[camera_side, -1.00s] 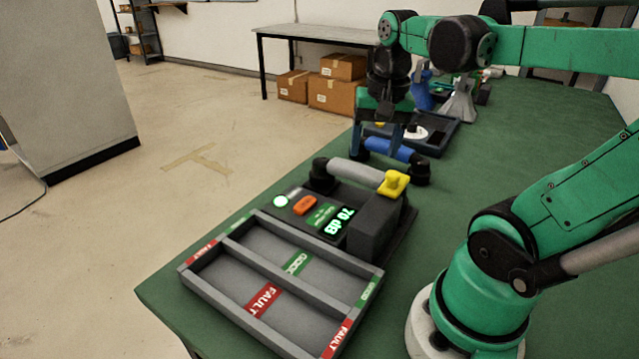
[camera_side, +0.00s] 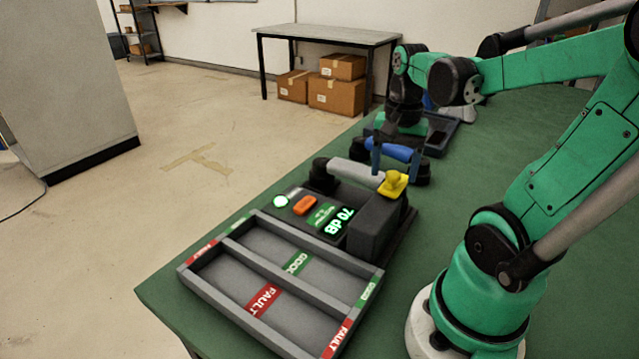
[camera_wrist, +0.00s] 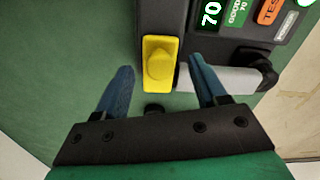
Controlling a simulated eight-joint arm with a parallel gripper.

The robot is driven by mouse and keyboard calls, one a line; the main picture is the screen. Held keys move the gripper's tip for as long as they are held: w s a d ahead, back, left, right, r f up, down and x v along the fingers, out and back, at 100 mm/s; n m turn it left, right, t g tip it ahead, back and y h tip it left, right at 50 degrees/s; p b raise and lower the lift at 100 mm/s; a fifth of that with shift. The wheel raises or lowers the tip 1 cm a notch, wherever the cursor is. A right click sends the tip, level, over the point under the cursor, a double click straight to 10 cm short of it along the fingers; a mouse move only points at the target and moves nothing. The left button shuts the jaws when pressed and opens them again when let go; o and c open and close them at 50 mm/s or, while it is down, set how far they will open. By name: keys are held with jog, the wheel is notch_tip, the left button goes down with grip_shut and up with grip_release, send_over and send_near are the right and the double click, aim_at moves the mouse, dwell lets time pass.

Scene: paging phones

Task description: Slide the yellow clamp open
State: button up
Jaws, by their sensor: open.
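The yellow clamp (camera_side: 393,184) sits on top of the dark block of the test device, beside the end of a light grey handset (camera_side: 356,172) lying in the device. In the wrist view the clamp (camera_wrist: 160,63) shows as a yellow slider with a raised knob, just ahead of and between my fingertips, with the handset (camera_wrist: 217,79) to its right. My gripper (camera_wrist: 160,78) is open and empty, its blue fingers apart. Whether a finger touches anything is unclear.
The test device's display (camera_side: 338,221) reads 70 dB, with an orange button (camera_side: 304,205) and a lit green light (camera_side: 280,201). A grey tray (camera_side: 232,281) marked FAULT and GOOD stands in front. A dark tray (camera_side: 441,133) lies behind.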

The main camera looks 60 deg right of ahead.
grip_shut()
dwell(1.4)
